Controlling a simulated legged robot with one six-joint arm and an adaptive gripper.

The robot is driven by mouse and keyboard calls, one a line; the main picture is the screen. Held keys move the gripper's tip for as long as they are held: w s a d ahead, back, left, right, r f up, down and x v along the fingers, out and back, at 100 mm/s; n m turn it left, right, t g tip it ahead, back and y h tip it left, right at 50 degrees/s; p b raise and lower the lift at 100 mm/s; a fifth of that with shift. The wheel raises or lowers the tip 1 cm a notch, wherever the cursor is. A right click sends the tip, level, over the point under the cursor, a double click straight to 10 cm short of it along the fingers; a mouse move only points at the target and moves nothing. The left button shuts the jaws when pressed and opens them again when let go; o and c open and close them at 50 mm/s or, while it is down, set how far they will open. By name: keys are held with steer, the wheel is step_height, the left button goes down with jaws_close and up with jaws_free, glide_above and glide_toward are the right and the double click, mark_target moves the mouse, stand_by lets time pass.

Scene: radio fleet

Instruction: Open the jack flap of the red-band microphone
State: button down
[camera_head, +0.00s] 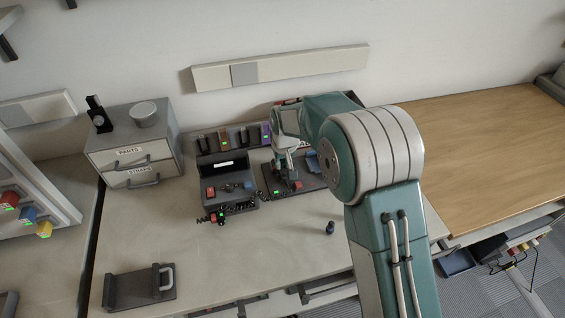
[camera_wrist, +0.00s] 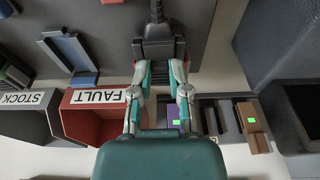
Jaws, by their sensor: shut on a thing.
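My gripper (camera_wrist: 161,75) is in the middle of the wrist view, its two fingers closed in on a dark, ribbed block (camera_wrist: 158,48) with a thick black cable or neck running up from it. A small red patch shows at its left side. I cannot tell whether this is the red-band microphone, and no flap can be made out. In the head view my gripper (camera_head: 291,172) reaches down over a dark board (camera_head: 312,183) at the back of the bench, partly hidden by my arm.
A red FAULT bin (camera_wrist: 85,118) and a dark STOCK bin (camera_wrist: 25,122) lie close by. A red-and-black item (camera_head: 217,217) and a small dark knob (camera_head: 330,228) lie in front. The bench's front middle is clear.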

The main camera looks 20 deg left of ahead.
mark_target(283, 166)
steer(key=shift+s+d+t+y, duration=0.3)
steer(key=shift+s+t+y, duration=0.2)
steer(key=shift+t+y, duration=0.5)
steer(key=shift+s+t+y, duration=0.25)
steer(key=shift+t+y, duration=0.15)
steer(key=shift+t, duration=0.6)
steer(key=shift+s+d+t+y, duration=0.15)
steer(key=shift+d+t+y, duration=0.15)
steer(key=shift+t, duration=0.4)
steer(key=shift+s+d+f+t+y, duration=0.1)
steer(key=shift+s+t+y, duration=0.15)
steer(key=shift+t+y, duration=0.4)
steer(key=shift+s+d+f+t+y, duration=0.1)
steer(key=shift+s+t+y, duration=0.2)
steer(key=shift+t, duration=0.65)
steer(key=c, duration=0.8)
jaws_free()
steer(key=shift+o, duration=1)
steer(key=shift+w, duration=0.1)
steer(key=shift+a+r, duration=0.1)
steer(key=shift+r, duration=0.05)
steer(key=shift+r, duration=0.15)
